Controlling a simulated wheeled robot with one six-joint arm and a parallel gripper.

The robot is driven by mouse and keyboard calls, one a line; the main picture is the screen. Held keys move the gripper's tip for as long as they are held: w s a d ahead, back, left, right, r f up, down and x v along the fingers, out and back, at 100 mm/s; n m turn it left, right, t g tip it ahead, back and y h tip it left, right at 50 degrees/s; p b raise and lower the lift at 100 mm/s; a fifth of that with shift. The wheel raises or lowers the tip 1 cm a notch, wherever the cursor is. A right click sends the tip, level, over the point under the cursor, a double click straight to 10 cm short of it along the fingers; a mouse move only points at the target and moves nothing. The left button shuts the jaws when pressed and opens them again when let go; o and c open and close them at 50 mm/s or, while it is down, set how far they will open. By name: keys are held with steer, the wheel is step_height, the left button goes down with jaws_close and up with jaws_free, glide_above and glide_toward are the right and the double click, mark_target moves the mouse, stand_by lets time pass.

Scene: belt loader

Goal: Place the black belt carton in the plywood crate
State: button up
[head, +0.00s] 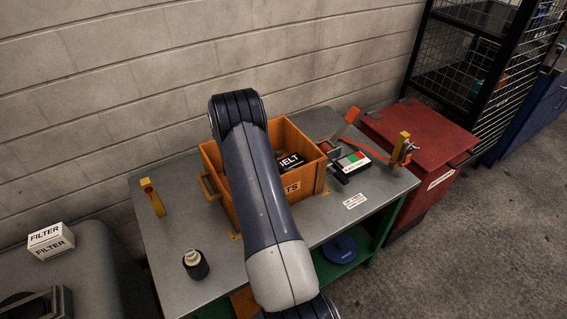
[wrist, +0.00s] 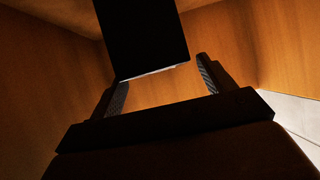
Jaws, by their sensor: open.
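The plywood crate (head: 324,172) is an orange-brown open box on the grey table, behind my arm in the head view. Its inner walls fill most of the wrist view (wrist: 275,40). The black belt carton (head: 291,163), with white BELT lettering, shows inside the crate near its right side. In the wrist view the carton (wrist: 145,35) is a dark block just ahead of my gripper (wrist: 162,72). My gripper is open, its fingers apart at either side of the carton's near end, with a visible gap at the right finger. My arm hides the gripper in the head view; the carton's underside is hidden.
A red-and-green-topped black box (head: 352,162) and an orange-handled tool (head: 346,125) lie right of the crate. A yellow clamp (head: 402,148) stands at the table's right edge. A dark cylinder (head: 195,264) and yellow post (head: 153,197) stand left. A FILTER carton (head: 51,242) sits farther left.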

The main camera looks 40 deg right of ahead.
steer(key=shift+r, duration=0.15)
steer(key=shift+a+r+p, duration=0.1)
steer(key=shift+p, duration=0.25)
steer(key=b+v, duration=0.2)
steer(key=v, duration=0.5)
steer(key=shift+a+b, duration=0.2)
steer(key=shift+b, duration=0.15)
steer(key=shift+o, duration=0.4)
